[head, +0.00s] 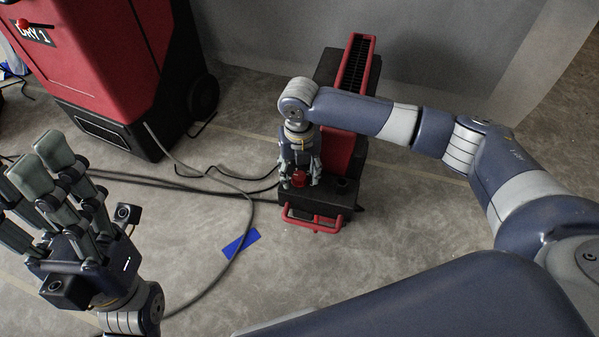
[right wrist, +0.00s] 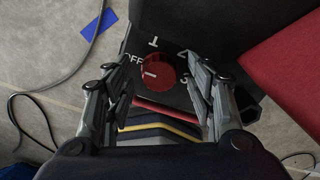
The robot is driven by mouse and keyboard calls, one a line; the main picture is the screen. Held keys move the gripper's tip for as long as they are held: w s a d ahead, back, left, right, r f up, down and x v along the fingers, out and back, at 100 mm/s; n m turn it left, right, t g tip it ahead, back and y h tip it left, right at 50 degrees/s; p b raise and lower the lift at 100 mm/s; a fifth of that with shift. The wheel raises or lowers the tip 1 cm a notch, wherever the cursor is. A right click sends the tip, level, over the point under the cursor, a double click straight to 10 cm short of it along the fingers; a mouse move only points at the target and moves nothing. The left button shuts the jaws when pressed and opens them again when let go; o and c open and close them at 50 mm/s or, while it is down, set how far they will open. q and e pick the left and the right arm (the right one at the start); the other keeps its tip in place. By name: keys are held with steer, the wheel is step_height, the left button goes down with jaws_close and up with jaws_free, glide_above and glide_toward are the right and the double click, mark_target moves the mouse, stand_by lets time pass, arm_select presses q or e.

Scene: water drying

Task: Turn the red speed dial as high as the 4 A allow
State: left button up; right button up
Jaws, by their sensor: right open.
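The red speed dial (right wrist: 157,71) sits on the dark top panel of the red and black machine (head: 344,150). White marks OFF, 1, 2 and 3 surround it, the 2 and 3 partly covered by a finger. A short white line on the dial points left, near OFF. The dial also shows in the head view (head: 300,180). My right gripper (right wrist: 158,78) points down over the panel, open, one finger on each side of the dial, with gaps visible. My left gripper (head: 48,195) is raised at the lower left, open and empty, far from the dial.
A large red and black unit (head: 100,60) labelled DRY 1 stands at the upper left. Cables (head: 195,190) run across the concrete floor to the machine. A blue piece (head: 240,243) lies on the floor. A grey sheet (head: 450,75) hangs behind.

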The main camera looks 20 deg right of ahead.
steer(key=shift+c, duration=0.6)
steer(key=c, duration=0.9)
steer(key=shift+c, duration=0.2)
steer(key=shift+r, duration=0.1)
